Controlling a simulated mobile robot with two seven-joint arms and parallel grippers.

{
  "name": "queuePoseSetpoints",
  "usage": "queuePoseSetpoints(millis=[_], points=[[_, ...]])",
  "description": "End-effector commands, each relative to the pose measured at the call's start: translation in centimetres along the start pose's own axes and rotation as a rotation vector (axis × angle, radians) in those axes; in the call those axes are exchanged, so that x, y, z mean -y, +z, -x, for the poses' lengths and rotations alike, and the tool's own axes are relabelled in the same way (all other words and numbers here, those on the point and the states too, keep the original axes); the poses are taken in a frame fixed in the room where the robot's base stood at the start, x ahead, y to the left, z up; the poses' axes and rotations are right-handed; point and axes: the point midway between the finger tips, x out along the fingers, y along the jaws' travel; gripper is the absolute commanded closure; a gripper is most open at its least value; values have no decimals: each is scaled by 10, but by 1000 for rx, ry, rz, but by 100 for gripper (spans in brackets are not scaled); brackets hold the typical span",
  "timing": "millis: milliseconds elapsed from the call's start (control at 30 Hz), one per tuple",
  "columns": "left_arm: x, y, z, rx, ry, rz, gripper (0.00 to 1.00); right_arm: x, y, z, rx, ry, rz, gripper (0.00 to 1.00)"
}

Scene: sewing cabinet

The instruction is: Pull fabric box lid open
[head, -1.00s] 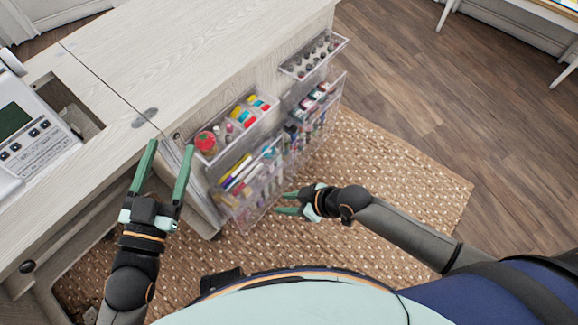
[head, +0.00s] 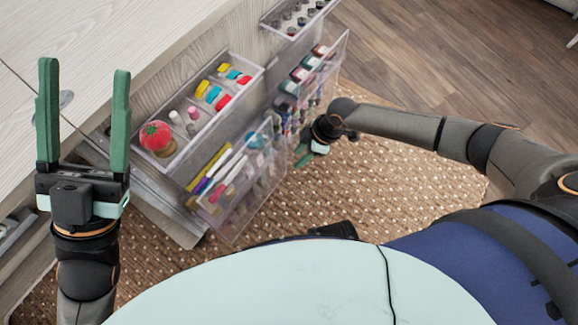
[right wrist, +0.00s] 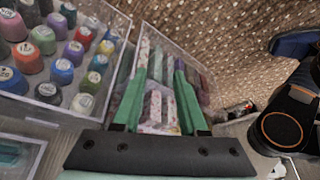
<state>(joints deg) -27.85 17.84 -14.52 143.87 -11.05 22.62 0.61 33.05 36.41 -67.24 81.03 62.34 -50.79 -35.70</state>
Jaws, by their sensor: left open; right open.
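In the right wrist view, a clear box with folded patterned and coloured fabric (right wrist: 160,105) inside lies beyond and between the green fingers of my right gripper (right wrist: 162,60). The fingers are apart with nothing clearly held. I cannot tell whether they touch the lid, and its edge is hard to make out. In the head view my right gripper (head: 302,156) is low beside the clear bins on the cabinet side; the fabric box cannot be told apart there. My left gripper (head: 85,72) is open and empty, pointing up over the cabinet's front edge.
A clear box of thread spools (right wrist: 65,50) stands left of the fabric box. Clear bins hold a tomato pincushion (head: 157,136), pens (head: 217,172) and small bottles (head: 298,14) on the cabinet (head: 110,40).

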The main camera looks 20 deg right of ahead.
Motion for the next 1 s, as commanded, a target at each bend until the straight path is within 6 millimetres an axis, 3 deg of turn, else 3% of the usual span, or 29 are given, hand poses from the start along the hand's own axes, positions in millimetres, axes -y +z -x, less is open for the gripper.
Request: queuePoseSetpoints(millis=[33, 100, 400, 800, 1000], points=[[-5, 10, 9, 5, 2, -2, 33, 0, 2, -18, 0, -1, 1, 58], [-9, 16, 14, 10, 5, -8, 33, 0, 2, -33, -1, 0, 1, 58], [-19, 34, 29, 27, 16, -26, 33, 0, 0, -72, -1, 1, 1, 58], [-20, 35, 30, 30, 18, -28, 33, 0, 0, -77, -1, 1, 1, 58], [-20, 35, 30, 31, 18, -27, 33, 0, 0, -77, -1, 1, 0, 81]])
